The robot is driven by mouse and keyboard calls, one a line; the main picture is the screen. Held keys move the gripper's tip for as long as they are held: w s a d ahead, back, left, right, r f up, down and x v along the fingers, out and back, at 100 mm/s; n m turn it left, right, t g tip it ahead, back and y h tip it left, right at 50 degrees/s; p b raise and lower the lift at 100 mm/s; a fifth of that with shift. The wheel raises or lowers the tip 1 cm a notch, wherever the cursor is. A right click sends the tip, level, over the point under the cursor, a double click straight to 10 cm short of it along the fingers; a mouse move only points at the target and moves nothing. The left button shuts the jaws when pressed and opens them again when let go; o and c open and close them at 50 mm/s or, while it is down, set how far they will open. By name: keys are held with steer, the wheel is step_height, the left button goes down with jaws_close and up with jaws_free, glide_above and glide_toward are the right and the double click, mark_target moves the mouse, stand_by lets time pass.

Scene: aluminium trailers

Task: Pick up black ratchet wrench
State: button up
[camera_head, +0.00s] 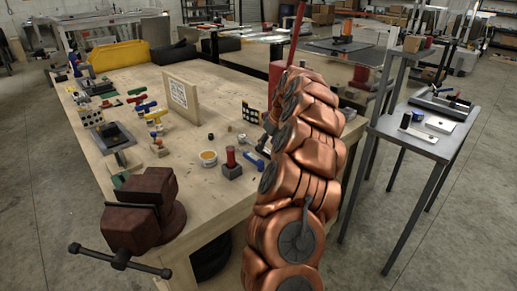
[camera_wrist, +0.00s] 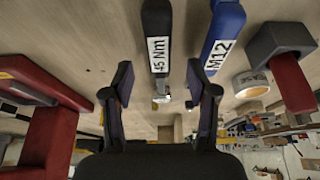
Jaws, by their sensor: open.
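A black handle with a white "45 Nm" label (camera_wrist: 157,38), which looks like the black ratchet wrench, lies on the wooden table at the top of the wrist view. My gripper (camera_wrist: 160,82) is open and empty, with one dark finger on each side of the handle's line. The handle's label end lies between and beyond the fingertips, apart from both. A blue handle labelled "M12" (camera_wrist: 224,32) lies close to its right, near the right finger's line. In the head view my copper arm hides my gripper, and I cannot make out the black wrench there.
A dark block with a red cylinder (camera_head: 231,165) stands near the table edge (camera_head: 222,215), beside a small tub (camera_head: 208,158). A brown vise (camera_head: 140,215) sits at the front corner. Coloured tools lie to the left. A red object (camera_wrist: 45,110) is left in the wrist view.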

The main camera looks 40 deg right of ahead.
steer(key=shift+w+p+x, duration=0.25)
steer(key=shift+p+x, duration=0.6)
steer(key=shift+x, duration=1.55)
steer(key=shift+r, duration=0.1)
jaws_close()
